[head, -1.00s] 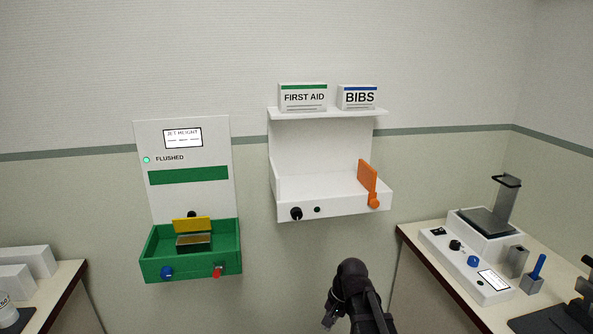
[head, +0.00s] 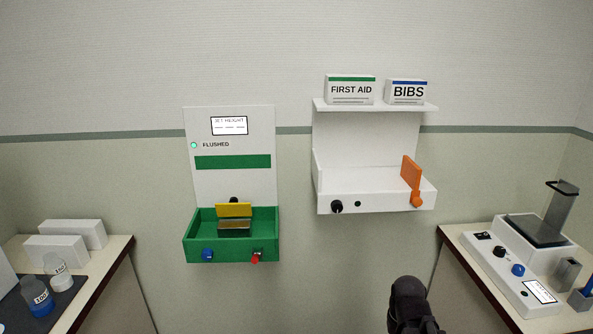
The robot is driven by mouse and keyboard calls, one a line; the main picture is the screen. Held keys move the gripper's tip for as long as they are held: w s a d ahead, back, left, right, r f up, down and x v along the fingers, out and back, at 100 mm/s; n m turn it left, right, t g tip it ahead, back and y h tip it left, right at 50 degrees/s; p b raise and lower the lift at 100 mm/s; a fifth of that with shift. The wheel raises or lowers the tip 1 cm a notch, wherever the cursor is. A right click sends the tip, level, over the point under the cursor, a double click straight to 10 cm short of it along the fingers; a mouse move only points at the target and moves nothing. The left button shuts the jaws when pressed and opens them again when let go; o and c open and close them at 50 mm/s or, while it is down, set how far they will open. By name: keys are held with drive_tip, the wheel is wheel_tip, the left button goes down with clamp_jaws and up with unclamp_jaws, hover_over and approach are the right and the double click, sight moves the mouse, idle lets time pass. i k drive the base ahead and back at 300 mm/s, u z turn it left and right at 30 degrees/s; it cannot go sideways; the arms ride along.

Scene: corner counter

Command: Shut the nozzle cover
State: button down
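A wall-mounted green basin (head: 230,256) has a white back panel (head: 229,180) with a lit "FLUSHED" lamp (head: 194,145). Inside it, a yellow flap (head: 233,210), which looks like the nozzle cover, stands raised at the back. A dark gold and metallic block (head: 234,228) sits just in front of and below the flap. A blue knob (head: 208,255) and a red control (head: 256,258) are on the basin front. Only a dark part of my arm shows at the bottom, right of the basin and well apart from it. My gripper's fingers are not visible.
A white wall unit (head: 375,203) with an orange flap (head: 411,173) hangs to the right. First aid (head: 350,90) and bibs (head: 407,93) boxes sit on its shelf. Benches with bottles (head: 37,296) and a device (head: 500,268) stand left and right. The space below the basin looks clear.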

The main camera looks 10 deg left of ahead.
sight(232, 209)
drive_tip(key=u, duration=1.25)
drive_tip(key=i, duration=0.5)
drive_tip(key=z, duration=0.3)
